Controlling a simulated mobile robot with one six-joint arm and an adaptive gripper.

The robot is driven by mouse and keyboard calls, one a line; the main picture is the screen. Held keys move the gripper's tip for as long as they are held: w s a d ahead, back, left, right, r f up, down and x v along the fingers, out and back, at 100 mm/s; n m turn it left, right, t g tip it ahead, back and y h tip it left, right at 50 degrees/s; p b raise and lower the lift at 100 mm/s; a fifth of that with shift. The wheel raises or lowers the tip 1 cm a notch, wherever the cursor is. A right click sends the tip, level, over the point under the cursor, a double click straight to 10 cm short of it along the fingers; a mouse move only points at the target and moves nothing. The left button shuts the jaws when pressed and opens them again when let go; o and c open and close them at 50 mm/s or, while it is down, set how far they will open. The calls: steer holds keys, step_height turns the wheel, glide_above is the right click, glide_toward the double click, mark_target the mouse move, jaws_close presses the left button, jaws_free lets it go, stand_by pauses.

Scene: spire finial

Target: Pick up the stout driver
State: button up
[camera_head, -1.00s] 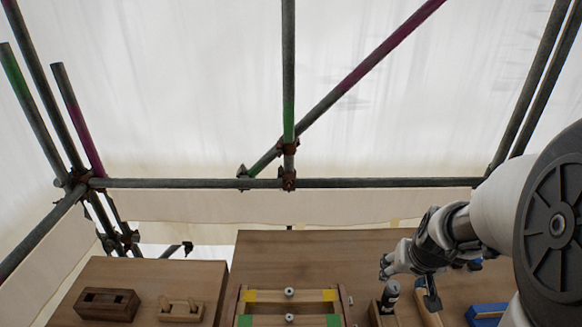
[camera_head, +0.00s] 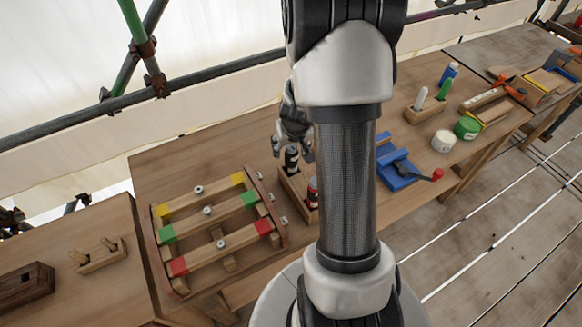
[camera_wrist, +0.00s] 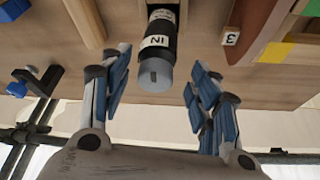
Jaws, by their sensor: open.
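A dark, thick-handled driver (camera_head: 291,159) stands upright in a wooden holder (camera_head: 296,186) on the bench. In the wrist view this driver (camera_wrist: 158,50) has a black body, white bands with lettering and a grey end. My gripper (camera_head: 293,146) is over it, and in the wrist view my open gripper (camera_wrist: 156,82) has one blue-padded finger on each side of the grey end, with gaps showing. A second tool with a red top (camera_head: 312,190) stands in the same holder. I cannot read which one is labelled stout.
A wooden frame with yellow, green and red marked bars (camera_head: 222,212) lies left of the holder. A blue stand (camera_head: 398,168) is to the right, beyond my arm, with white (camera_head: 444,141) and green (camera_head: 466,128) tubs further right.

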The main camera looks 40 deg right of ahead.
mark_target(291, 168)
steer(key=b+x, duration=0.1)
steer(key=x, duration=0.1)
steer(key=b+x, duration=0.1)
steer(key=x, duration=0.2)
steer(key=shift+d+f+b, duration=0.2)
steer(key=shift+d+b, duration=0.1)
steer(key=shift+b, duration=0.1)
steer(key=shift+c, duration=0.2)
jaws_close()
